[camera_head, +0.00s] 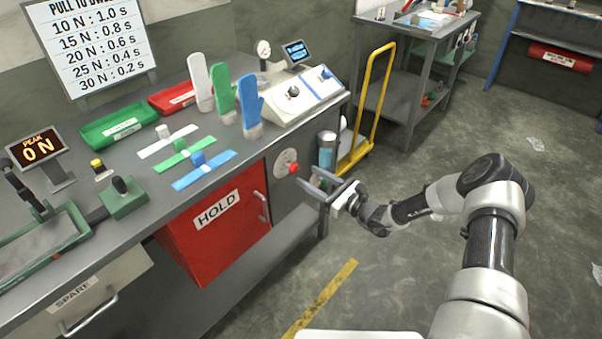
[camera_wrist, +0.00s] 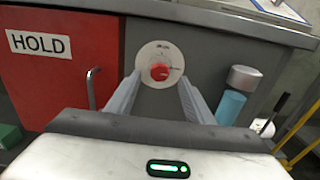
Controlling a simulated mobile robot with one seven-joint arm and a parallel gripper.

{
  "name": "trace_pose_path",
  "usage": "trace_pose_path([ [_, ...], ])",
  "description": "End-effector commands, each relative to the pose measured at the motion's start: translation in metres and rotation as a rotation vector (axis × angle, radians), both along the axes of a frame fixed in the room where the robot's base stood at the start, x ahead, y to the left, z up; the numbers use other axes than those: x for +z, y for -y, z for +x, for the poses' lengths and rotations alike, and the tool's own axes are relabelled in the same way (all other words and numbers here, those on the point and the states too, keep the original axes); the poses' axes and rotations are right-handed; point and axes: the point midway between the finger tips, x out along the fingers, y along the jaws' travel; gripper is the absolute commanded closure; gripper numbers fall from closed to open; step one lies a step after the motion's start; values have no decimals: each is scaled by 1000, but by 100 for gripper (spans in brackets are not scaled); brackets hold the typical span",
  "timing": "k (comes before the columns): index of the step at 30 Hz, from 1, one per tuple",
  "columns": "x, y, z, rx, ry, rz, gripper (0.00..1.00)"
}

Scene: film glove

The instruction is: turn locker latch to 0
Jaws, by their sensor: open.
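The locker latch is a red knob (camera_head: 293,169) on a round pale dial plate (camera_head: 284,158), set in the grey front panel under the bench. In the wrist view the red knob (camera_wrist: 159,71) sits on its dial plate (camera_wrist: 160,56), with small markings too blurred to read. My gripper (camera_head: 314,179) is open, its fingers pointing at the panel just right of the knob in the head view. In the wrist view the two fingers of my gripper (camera_wrist: 160,88) stand left and right of the knob. I cannot tell whether they touch it.
A red locker door (camera_head: 222,222) marked HOLD, with a handle (camera_head: 263,207), is left of the dial. A blue bottle (camera_head: 326,152) and a yellow-handled cart (camera_head: 372,100) stand to the right. The bench top (camera_head: 235,150) overhangs the panel. The floor (camera_head: 430,125) behind my arm is mostly clear.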

Motion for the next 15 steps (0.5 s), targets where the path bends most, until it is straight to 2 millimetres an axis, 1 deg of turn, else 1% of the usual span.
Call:
trace_pose_path([
  [1, -1, -9, 6, 2, 1, 0, 52],
  [6, -1, -28, 21, 1, 0, 0, 52],
  [10, 0, -35, 27, 0, 1, 1, 52],
  [15, 0, -37, 29, -1, 0, 0, 52],
])
